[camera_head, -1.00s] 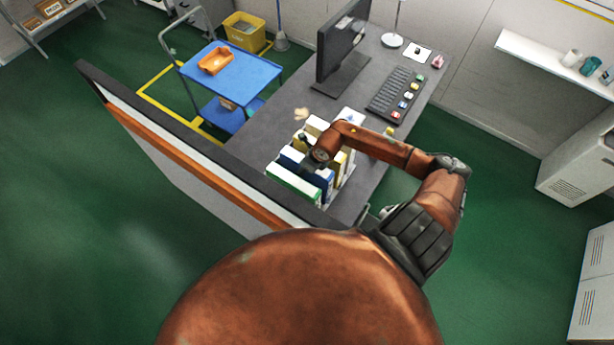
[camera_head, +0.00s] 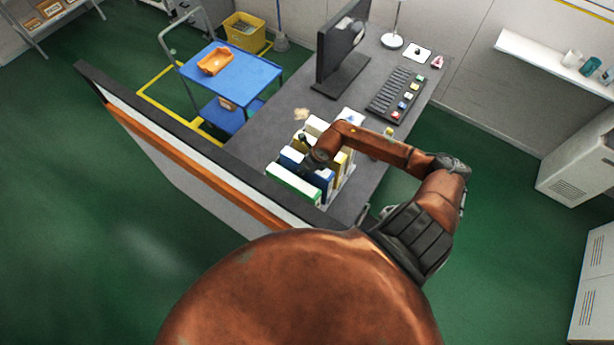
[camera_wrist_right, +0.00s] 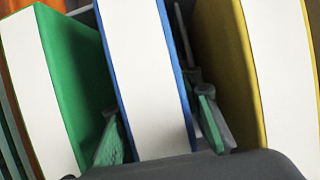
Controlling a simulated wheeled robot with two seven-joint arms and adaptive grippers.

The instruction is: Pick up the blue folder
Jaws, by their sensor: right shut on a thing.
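The blue folder (camera_head: 316,178) stands upright in a row of folders on the grey desk (camera_head: 270,110). My right gripper (camera_head: 309,163) is over the row and shut on the blue folder. In the right wrist view the blue folder (camera_wrist_right: 147,75) shows a white face with blue edges between the two fingers of my right gripper (camera_wrist_right: 155,130). A green folder (camera_wrist_right: 60,80) stands to its left and a yellow folder (camera_wrist_right: 265,70) to its right. I cannot tell if the blue folder is lifted. My left gripper is not in view.
An orange-edged partition (camera_head: 190,165) runs along the desk's left side. A monitor (camera_head: 340,45) and a keyboard (camera_head: 397,95) are farther back. The desk between monitor and folders is mostly clear.

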